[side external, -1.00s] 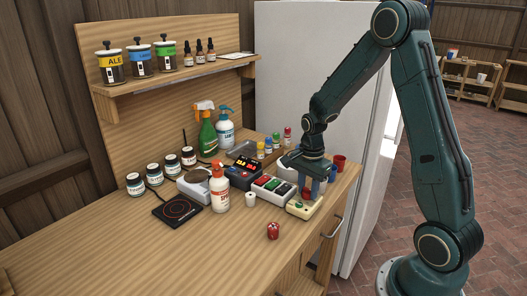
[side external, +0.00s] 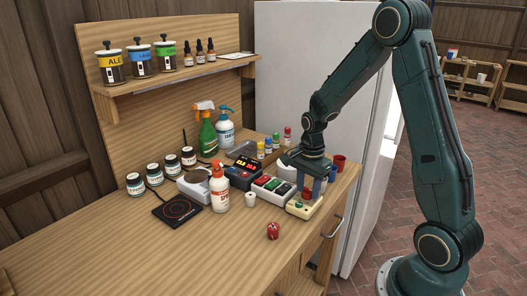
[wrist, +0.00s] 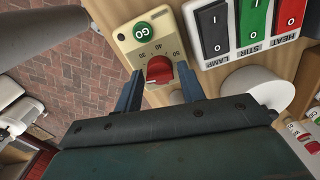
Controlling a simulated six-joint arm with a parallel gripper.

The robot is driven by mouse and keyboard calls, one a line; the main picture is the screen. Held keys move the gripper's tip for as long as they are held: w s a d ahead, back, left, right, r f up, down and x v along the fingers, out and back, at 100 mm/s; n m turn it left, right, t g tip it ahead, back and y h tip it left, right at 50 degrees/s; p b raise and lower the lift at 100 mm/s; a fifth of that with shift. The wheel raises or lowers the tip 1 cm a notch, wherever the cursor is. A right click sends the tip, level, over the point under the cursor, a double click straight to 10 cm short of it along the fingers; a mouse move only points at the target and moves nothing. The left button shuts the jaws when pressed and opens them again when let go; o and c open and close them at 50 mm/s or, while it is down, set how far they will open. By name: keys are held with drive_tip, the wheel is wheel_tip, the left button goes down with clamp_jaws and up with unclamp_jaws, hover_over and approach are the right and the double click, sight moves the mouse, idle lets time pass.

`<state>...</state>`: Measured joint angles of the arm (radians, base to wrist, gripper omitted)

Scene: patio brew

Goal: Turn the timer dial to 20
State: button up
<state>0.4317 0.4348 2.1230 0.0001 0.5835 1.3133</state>
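The timer is a cream box (side external: 303,208) at the front right of the bench in the side view. In the wrist view the timer box (wrist: 128,42) shows a round green GO button (wrist: 144,31) and a red dial (wrist: 159,70) with printed numbers, 30, 40 and 50 among them. The dial's setting is too small to tell. My gripper (wrist: 160,76) is open, with one blue finger on each side of the dial and small gaps visible. In the side view my gripper (side external: 312,187) reaches down over the timer and partly hides it.
A white switch box (wrist: 248,28) labelled LAMP, STIR and HEAT stands close beside the timer. A white roll or cup (wrist: 258,88) is near my right finger. A red object (side external: 273,231) lies in front on the bench. The bench's front left is clear.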

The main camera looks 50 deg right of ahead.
sight(308, 189)
wheel_tip(308, 189, up, 14)
drive_tip(key=shift+f, duration=0.25)
idle(0.4)
drive_tip(key=s+a+r+n+t, duration=0.2)
drive_tip(key=s+a+r+n, duration=0.1)
drive_tip(key=s+a+n, duration=0.5)
drive_tip(key=s+a+r+n+t, duration=0.3)
drive_tip(key=s+a+n, duration=0.4)
drive_tip(key=n, duration=0.5)
drive_tip(key=shift+s+a+r+t, duration=0.3)
drive_tip(key=shift+s+a+r, duration=0.1)
drive_tip(key=shift+s+r, duration=0.35)
